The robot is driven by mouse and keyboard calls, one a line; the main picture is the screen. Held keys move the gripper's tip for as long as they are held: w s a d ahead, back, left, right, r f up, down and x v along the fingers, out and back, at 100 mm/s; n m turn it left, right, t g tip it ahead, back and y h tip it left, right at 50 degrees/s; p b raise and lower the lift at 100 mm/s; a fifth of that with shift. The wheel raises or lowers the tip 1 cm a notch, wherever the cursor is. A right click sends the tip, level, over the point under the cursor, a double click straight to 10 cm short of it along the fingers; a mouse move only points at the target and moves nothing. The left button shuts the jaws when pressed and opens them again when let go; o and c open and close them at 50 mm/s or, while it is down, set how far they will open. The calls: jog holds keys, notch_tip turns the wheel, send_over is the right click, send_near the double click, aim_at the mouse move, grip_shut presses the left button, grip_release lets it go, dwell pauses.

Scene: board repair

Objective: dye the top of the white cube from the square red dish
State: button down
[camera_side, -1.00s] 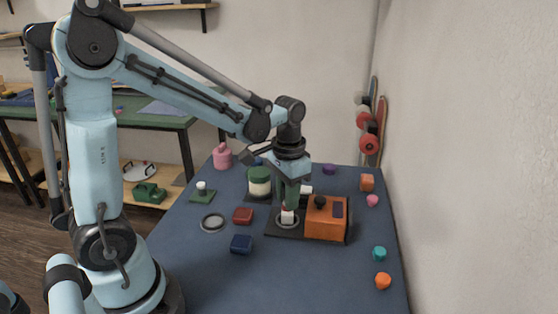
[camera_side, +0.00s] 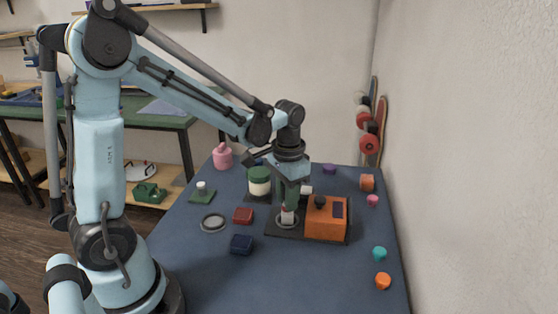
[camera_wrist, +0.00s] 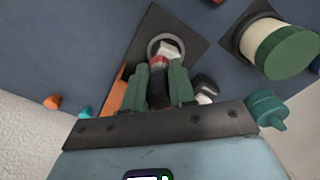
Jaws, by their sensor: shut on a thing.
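The white cube (camera_wrist: 170,47) sits inside a round ring on a dark plate. In the side view the cube (camera_side: 287,219) is directly below my gripper (camera_side: 290,202). In the wrist view my gripper (camera_wrist: 162,82) has green fingers shut on a dark cylindrical dauber (camera_wrist: 158,88) with a red end. The red end overlaps the cube's near edge in that view; I cannot tell whether it touches the cube. The cube's visible part looks white, and the rest is hidden by the dauber. The square red dish (camera_side: 243,215) lies on the table left of the plate.
A blue dish (camera_side: 241,244) and a grey ring (camera_side: 212,223) lie to the left. A green-lidded jar (camera_side: 259,181) stands behind.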

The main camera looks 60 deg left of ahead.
jog(key=shift+s+d, duration=0.3)
jog(key=shift+d, duration=0.1)
jog(key=shift+r, duration=0.3)
jog(key=shift+f, duration=0.1)
jog(key=shift+r, duration=3.05)
jog(key=shift+f, duration=0.15)
